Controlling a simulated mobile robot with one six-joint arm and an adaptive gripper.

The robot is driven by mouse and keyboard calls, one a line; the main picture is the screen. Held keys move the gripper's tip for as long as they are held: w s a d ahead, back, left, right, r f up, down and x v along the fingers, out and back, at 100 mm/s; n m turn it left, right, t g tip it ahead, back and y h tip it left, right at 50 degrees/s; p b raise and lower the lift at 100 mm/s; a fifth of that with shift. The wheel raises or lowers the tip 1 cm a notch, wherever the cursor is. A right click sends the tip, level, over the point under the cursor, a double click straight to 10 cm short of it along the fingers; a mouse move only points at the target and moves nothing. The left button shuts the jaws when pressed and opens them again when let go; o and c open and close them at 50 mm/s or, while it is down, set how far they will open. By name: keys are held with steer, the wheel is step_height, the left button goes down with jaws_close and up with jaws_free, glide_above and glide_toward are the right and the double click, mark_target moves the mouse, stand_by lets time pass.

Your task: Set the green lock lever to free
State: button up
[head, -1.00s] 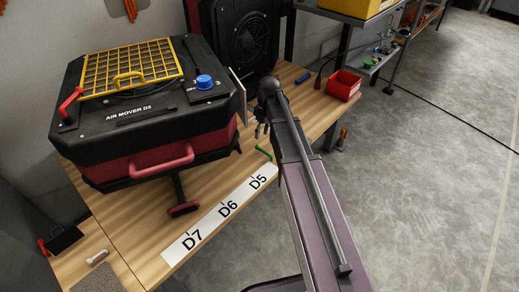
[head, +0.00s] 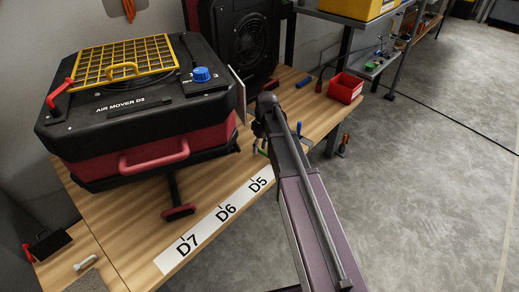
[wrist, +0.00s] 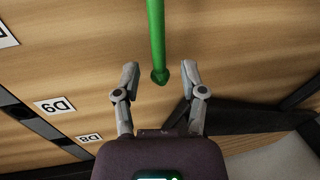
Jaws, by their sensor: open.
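The green lock lever (wrist: 157,40) hangs down from the top of the wrist view, its rounded end between the fingertips of my gripper (wrist: 160,73). A clear gap shows on each side of the lever, so the fingers stand apart from it in this view. My gripper is open and empty. In the head view my gripper (head: 259,142) is low over the table, right of the air mover. Only a small green piece of the lever (head: 263,152) shows there beside the fingers; the arm and gripper hide the rest.
The black and red air mover (head: 140,120) with a yellow grille stands left of the arm. A white strip (head: 217,220) marked D7, D6, D5 lies along the table edge (head: 100,225). A red bin (head: 345,88) and a small blue item (head: 303,82) sit behind the arm.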

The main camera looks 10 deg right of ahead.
jaws_close()
steer(key=shift+a, duration=0.1)
stand_by(0.4)
